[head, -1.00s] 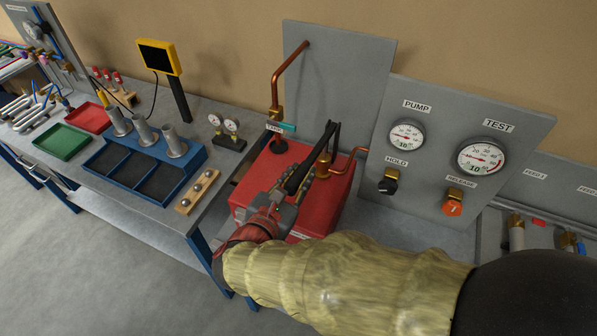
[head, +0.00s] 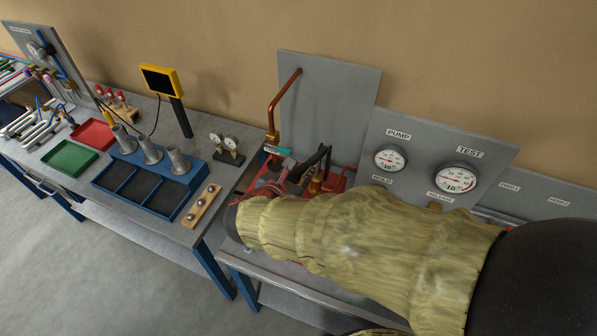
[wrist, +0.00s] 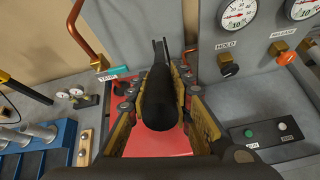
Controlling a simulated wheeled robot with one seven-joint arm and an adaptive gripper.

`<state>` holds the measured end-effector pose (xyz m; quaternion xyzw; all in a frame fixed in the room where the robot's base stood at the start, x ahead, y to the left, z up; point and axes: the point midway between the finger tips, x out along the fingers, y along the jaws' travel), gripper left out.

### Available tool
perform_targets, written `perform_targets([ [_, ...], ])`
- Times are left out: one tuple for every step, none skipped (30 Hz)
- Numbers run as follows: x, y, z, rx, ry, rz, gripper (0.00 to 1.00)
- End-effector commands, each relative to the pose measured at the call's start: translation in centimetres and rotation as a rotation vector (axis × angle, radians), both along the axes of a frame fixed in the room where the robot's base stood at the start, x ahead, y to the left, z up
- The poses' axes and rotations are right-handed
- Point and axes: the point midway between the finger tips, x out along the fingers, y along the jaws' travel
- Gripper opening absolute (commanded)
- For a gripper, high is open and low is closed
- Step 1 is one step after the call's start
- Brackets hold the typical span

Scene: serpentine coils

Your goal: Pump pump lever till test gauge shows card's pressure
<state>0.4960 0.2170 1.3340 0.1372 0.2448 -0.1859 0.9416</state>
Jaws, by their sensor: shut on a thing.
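The pump lever (wrist: 160,103) has a black grip. In the wrist view it lies between the two fingers of my gripper (wrist: 165,110), which is shut on it. In the head view my sleeved arm hides most of the lever, and only its upper black part (head: 317,160) shows. The red pump (wrist: 137,143) lies below. The pump gauge (head: 390,158) and the test gauge (head: 456,181) are on the grey panel; the test needle is too small to read surely. The hold knob (wrist: 229,68) is black and the release knob (wrist: 287,57) is orange. I see no card that I can read.
A blue rack (head: 118,177) with metal cylinders, a wooden block (head: 203,206) with balls, and two small gauges (head: 223,143) stand to the left. A green button (wrist: 248,133) box lies right of the pump. A copper pipe (head: 281,100) rises behind the pump.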

Motion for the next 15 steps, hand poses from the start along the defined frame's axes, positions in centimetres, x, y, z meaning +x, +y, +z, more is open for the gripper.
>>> perform_targets([
  [0.14, 0.06, 0.37, 0.003, -0.002, 0.000, 0.00],
  [0.15, 0.06, 0.37, 0.003, -0.002, 0.000, 0.00],
  [0.16, 0.06, 0.35, 0.004, -0.001, 0.000, 0.00],
  [0.16, 0.06, 0.34, 0.004, 0.000, 0.000, 0.00],
  [0.16, 0.07, 0.33, 0.003, 0.001, 0.001, 0.00],
  [0.15, 0.06, 0.31, 0.003, 0.001, 0.001, 0.00],
  [0.15, 0.06, 0.30, 0.003, 0.001, 0.001, 0.00],
  [0.15, 0.07, 0.29, 0.003, 0.001, 0.001, 0.00],
  [0.15, 0.06, 0.28, 0.003, 0.001, 0.001, 0.00],
  [0.15, 0.06, 0.27, 0.003, 0.001, 0.001, 0.00],
  [0.15, 0.06, 0.27, 0.003, 0.001, 0.001, 0.00],
  [0.14, 0.05, 0.26, 0.003, 0.001, 0.001, 0.00],
  [0.14, 0.05, 0.26, 0.003, 0.001, 0.001, 0.22],
  [0.13, 0.06, 0.26, 0.003, 0.001, 0.001, 0.24],
  [0.12, 0.05, 0.25, 0.003, 0.001, 0.001, 0.26],
])
